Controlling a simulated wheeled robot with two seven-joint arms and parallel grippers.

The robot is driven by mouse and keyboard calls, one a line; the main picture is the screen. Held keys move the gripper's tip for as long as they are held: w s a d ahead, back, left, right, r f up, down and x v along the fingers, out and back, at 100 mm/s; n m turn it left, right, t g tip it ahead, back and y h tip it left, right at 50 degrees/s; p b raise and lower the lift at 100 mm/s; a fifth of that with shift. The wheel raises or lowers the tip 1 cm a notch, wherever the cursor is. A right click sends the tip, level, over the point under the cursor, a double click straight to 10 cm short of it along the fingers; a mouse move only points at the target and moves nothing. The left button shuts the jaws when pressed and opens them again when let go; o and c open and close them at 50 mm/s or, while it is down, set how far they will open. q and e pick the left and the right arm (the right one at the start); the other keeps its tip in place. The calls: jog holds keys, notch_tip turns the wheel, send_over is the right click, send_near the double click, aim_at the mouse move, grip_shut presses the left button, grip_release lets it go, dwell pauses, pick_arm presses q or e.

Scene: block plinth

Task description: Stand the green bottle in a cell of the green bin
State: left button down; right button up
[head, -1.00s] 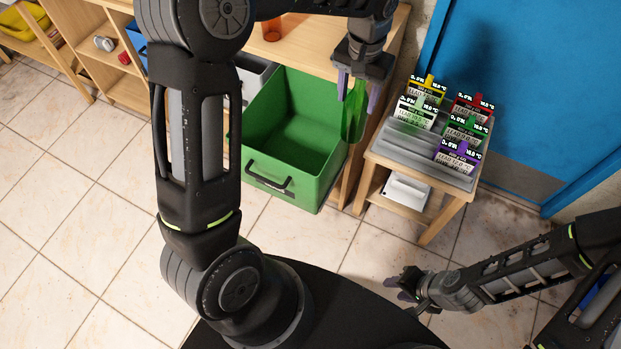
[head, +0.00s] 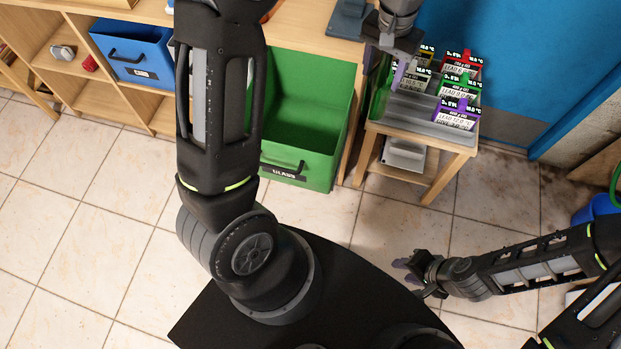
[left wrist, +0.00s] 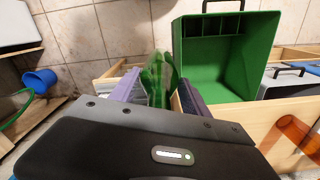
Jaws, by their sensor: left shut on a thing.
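The green bottle (head: 379,100) hangs below my left gripper (head: 388,72) in the head view, right of the green bin. In the left wrist view the bottle (left wrist: 158,82) stands between the two purple fingers of my left gripper (left wrist: 158,92), which is shut on it. The green bin (head: 338,110) is open-topped with a GLASS label and a black handle; my left arm hides its left side. In the left wrist view the bin (left wrist: 262,60) shows several narrow divided cells along one wall. My right gripper (head: 406,270) is open and empty, low over the floor.
A small wooden stand (head: 440,160) with a grey rack (head: 425,112) of several coloured cards is right of the bin, close by the bottle. A wooden shelf unit (head: 115,100) with a blue bin (head: 135,52) is at left.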

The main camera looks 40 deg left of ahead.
pick_arm(q)
jog(key=s+a+f+n+b, duration=0.2)
jog(key=s+a+n+b, duration=0.3)
jog(key=s+a+b, duration=0.5)
jog(key=a+b, duration=0.1)
jog(key=b, duration=0.5)
jog(key=shift+s+a+f, duration=0.15)
jog(key=shift+s+a, duration=0.15)
jog(key=shift+a, duration=0.05)
notch_tip(320, 180, down, 24)
jog(key=b, duration=0.6)
jog(key=shift+f+b, duration=0.45)
jog(key=shift+f, duration=1.55)
